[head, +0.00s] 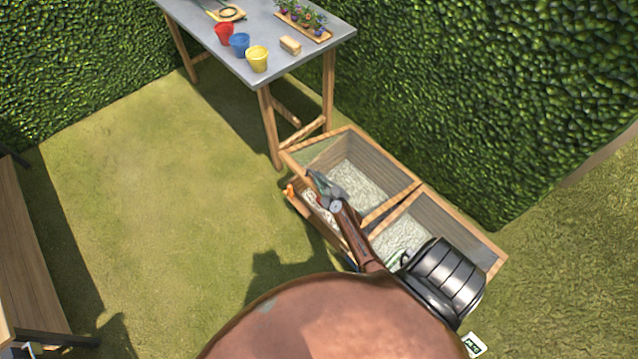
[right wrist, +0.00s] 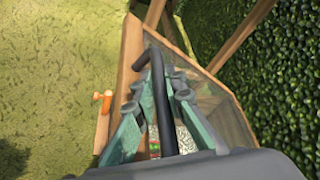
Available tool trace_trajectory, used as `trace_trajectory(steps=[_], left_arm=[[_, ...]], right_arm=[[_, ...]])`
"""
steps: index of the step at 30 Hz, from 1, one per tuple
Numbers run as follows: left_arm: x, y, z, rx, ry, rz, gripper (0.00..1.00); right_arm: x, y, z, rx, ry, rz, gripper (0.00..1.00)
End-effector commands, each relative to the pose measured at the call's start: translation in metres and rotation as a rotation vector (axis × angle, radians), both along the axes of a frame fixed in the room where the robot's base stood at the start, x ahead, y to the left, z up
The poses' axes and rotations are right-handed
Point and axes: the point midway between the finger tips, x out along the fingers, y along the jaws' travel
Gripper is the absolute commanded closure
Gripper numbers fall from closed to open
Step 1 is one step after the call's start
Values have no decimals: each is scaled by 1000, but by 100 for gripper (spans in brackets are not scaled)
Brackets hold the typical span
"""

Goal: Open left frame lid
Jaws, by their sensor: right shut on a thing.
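The left frame (head: 300,149) is a wooden box section with clear panels and a pale granular bed inside, standing on the grass beside the table. My right gripper (head: 319,184) is at its front edge. In the right wrist view my right gripper (right wrist: 158,82) is shut around a dark bent bar, the handle (right wrist: 154,62), beside the wooden edge. A clear panel slopes to the right of the fingers. My arm hides part of the frame's front, and I cannot tell how far the lid is raised. My left gripper is not in view.
The right frame section (head: 498,262) adjoins it, partly behind my arm. An orange object (head: 290,189) sits at the front edge. The table (head: 190,12) holds red, blue and yellow pots and a flower tray. A hedge (head: 480,90) stands close behind.

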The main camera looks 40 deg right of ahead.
Motion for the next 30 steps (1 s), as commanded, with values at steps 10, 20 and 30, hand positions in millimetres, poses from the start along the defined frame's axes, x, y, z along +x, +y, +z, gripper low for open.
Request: trace_trajectory(steps=[10,20,30], left_arm=[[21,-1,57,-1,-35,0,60],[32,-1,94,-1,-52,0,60],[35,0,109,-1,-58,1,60]], right_arm=[[0,-35,64,118,-3,-3,100],[0,-75,111,205,-1,-2,100],[-1,-98,133,205,0,-1,100]])
